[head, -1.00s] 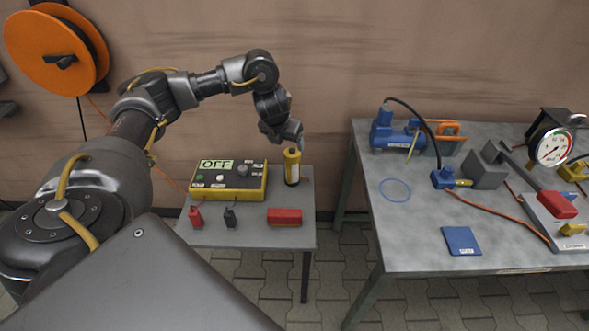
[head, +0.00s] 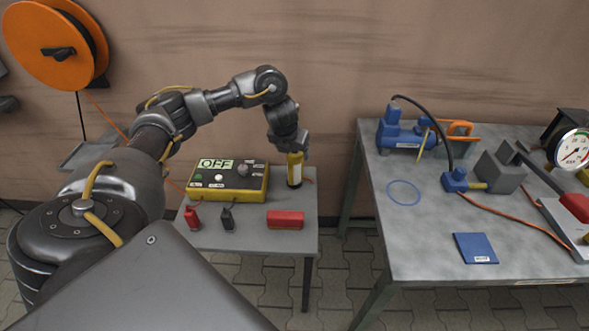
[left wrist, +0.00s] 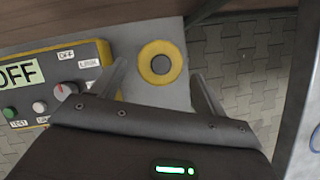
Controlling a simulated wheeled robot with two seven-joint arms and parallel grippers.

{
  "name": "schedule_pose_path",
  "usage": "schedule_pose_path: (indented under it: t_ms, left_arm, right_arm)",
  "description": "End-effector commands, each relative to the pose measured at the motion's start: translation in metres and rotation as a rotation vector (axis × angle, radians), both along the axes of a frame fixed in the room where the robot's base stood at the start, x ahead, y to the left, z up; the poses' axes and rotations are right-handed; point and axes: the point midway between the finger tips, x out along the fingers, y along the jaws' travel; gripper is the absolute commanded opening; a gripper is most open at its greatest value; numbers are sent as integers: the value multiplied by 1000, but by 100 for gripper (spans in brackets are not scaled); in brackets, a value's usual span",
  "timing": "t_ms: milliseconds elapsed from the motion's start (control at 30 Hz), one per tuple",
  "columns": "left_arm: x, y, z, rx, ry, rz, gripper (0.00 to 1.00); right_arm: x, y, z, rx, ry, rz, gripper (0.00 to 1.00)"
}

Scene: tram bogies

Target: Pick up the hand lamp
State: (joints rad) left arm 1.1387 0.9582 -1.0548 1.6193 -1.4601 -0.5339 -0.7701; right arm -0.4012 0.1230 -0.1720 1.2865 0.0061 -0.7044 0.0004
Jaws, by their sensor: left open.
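The hand lamp, which I take to be the yellow upright cylinder (head: 295,174), stands near the back right corner of the small grey table (head: 250,241). In the left wrist view, its round end (left wrist: 160,63) shows as a yellow ring with a dark centre. My left gripper (head: 293,153) points down over the lamp and hides its top in the head view. In the left wrist view, the open fingers of my left gripper (left wrist: 158,70) are on either side of the lamp, with gaps visible. My right gripper is not in view.
A yellow box (head: 228,181) reading OFF stands left of the lamp. A red block (head: 285,220), a red clamp (head: 192,217) and a black clamp (head: 227,218) lie in front. A larger grey table (head: 420,235) with tools stands right, across a floor gap.

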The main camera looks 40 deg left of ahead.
Motion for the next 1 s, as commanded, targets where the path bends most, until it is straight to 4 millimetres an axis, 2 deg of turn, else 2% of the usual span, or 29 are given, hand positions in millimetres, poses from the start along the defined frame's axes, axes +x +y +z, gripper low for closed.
schedule_pose_path:
  t_ms: [267, 367, 600, 900, 1000]
  left_arm:
    - [3, 1, -7, -1, 1, 1, 74]
    - [8, 3, -18, -2, 4, 1, 74]
    - [23, 8, -44, -1, 3, 0, 74]
    - [25, 9, -47, 0, 1, -1, 74]
    - [25, 9, -47, 0, 1, -1, 61]
  right_arm:
    - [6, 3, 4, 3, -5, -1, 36]
    - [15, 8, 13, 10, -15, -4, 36]
    - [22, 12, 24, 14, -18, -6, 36]
    - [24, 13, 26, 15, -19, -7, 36]
    - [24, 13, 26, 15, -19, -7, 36]
